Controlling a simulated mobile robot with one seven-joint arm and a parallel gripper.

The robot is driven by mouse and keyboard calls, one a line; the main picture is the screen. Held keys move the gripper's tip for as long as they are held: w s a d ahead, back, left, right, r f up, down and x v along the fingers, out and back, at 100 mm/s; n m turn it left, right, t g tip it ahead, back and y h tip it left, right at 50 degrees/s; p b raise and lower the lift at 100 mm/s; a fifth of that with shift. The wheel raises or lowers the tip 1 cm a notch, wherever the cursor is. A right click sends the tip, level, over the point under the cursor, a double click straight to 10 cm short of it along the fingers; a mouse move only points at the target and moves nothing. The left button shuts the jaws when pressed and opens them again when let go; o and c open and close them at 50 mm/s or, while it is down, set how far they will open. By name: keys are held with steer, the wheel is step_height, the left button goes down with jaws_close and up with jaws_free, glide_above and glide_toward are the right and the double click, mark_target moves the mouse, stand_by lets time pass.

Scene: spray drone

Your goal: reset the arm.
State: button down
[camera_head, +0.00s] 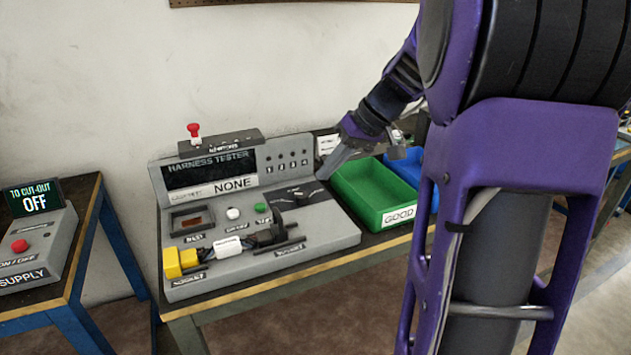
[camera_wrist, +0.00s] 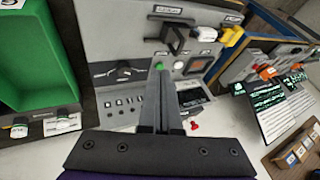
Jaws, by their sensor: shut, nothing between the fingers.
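My gripper (camera_head: 326,174) is shut and empty at the end of my purple and black arm. In the head view it hangs over the right part of the grey harness tester (camera_head: 205,287), beside the green bin. In the wrist view its closed fingers (camera_wrist: 159,72) point across the tester's panel, close to the green button. I cannot tell from these views whether the fingertips touch the tester.
A green bin (camera_head: 400,218) labelled GOOD stands right of the tester, with a blue bin (camera_head: 405,165) behind it. A harness with a yellow connector (camera_head: 172,262) lies on the tester's front. A supply box (camera_head: 45,250) stands on a separate table at left.

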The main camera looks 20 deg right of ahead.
steer(key=shift+v, duration=0.8)
